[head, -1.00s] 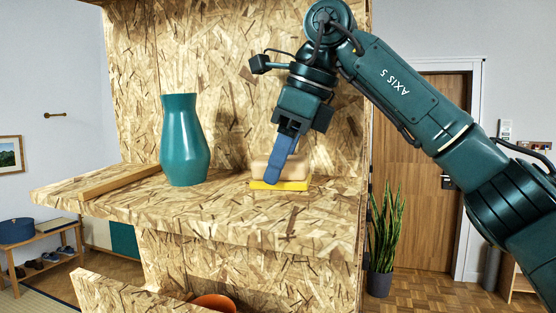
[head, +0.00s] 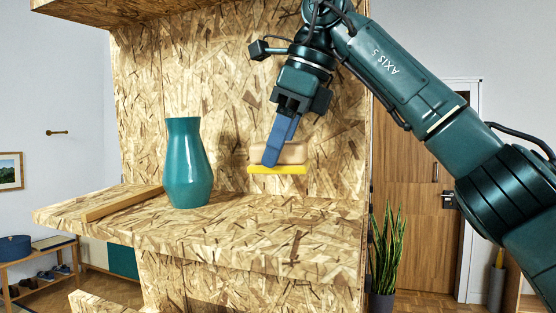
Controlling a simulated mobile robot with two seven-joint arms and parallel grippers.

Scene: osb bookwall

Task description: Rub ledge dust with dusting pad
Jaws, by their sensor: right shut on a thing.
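The dusting pad (head: 290,154) has a tan block on top and a yellow layer below. My right gripper (head: 273,150), with blue fingers, is shut on the tan block from above. The pad hangs roughly level, with its yellow underside a little above the ledge (head: 240,230) and in front of the back wall. The ledge is speckled chipboard. I cannot make out dust on it apart from the board's own flecks. My left gripper is not in view.
A teal vase (head: 187,165) stands on the ledge left of the pad. A wooden strip (head: 124,203) lies along the ledge's left part. The ledge front and right are clear. A plant (head: 385,250) stands on the floor to the right.

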